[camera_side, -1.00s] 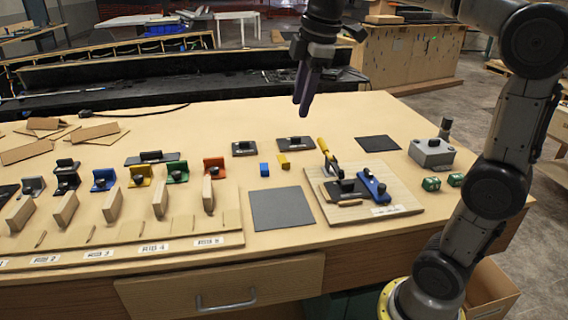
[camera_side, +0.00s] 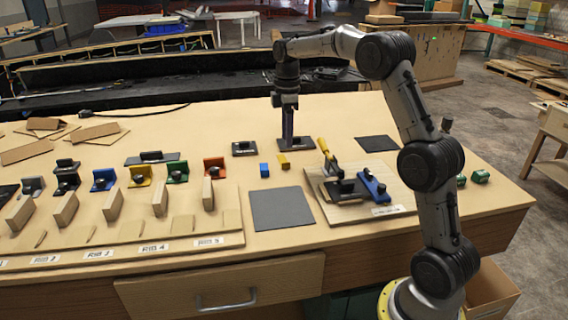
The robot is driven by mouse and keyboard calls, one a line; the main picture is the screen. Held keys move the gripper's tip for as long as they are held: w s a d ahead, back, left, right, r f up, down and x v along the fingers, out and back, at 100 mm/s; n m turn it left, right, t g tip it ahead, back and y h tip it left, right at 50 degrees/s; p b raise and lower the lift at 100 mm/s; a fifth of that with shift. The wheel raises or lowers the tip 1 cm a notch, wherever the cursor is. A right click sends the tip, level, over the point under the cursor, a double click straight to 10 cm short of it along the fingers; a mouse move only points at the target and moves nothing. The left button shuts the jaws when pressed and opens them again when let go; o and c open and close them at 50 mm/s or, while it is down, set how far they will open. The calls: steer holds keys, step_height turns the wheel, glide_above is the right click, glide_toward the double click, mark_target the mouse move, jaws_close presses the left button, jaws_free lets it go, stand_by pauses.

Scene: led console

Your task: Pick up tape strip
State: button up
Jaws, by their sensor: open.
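My gripper (camera_side: 287,136) points straight down with its dark fingers at a flat black plate (camera_side: 303,143) near the back middle of the table. It is open; the fingers hide the middle of the plate, and I cannot tell whether they touch it. A similar black plate with a raised dark piece (camera_side: 244,148) lies just to the left. I cannot tell for sure which thing is the tape strip.
A blue block (camera_side: 264,170) and a yellow block (camera_side: 283,161) lie close in front of my gripper. A wooden board (camera_side: 397,192) with a yellow-handled tool (camera_side: 324,147) and a blue piece (camera_side: 371,184) is to the right. A grey mat (camera_side: 282,209) lies in front.

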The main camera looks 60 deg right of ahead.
mark_target(283, 158)
step_height(283, 158, down, 8)
steer(key=shift+f, duration=0.1)
stand_by(0.4)
steer(key=shift+c, duration=0.3)
jaws_close()
stand_by(1.1)
